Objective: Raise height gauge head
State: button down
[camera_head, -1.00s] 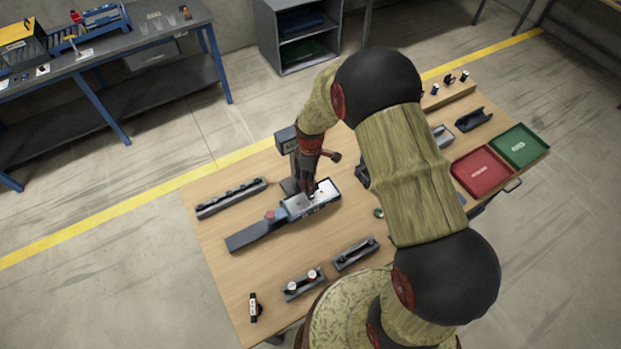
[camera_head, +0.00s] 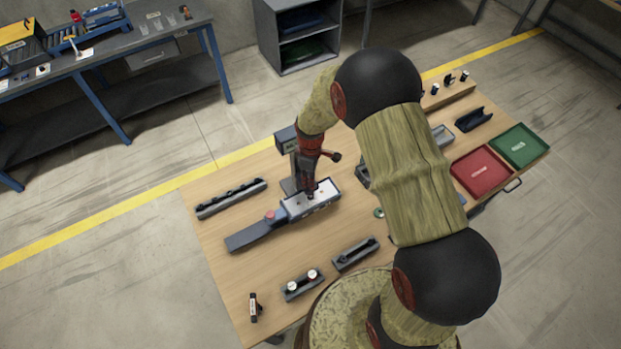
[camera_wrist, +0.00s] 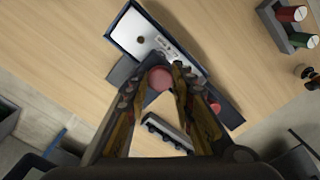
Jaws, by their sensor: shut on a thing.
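The wrist view shows the pale plate (camera_wrist: 150,42) with a dark round hole. A red round knob (camera_wrist: 159,78) sits between my fingertips there. My gripper (camera_wrist: 163,75) is shut on this knob; it points down over the base in the head view (camera_head: 309,192). My gripper hides part of the gauge's column, and how the knob joins the gauge is not clear.
A long dark bar (camera_head: 250,236) extends left from the base, near a smaller red button (camera_head: 270,215). A slotted rack (camera_head: 231,197) lies behind it. Two small holders (camera_head: 303,284) (camera_head: 355,253) lie in front. Red (camera_head: 481,171) and green (camera_head: 519,146) trays sit at the right.

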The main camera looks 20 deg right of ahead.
notch_tip(320, 180, up, 4)
jog(key=shift+f+p, duration=0.25)
jog(key=shift+p, duration=0.15)
jog(key=shift+w, duration=0.15)
jog(key=c, duration=1.9)
grip_release()
jog(key=shift+o, duration=2.1)
notch_tip(320, 180, up, 12)
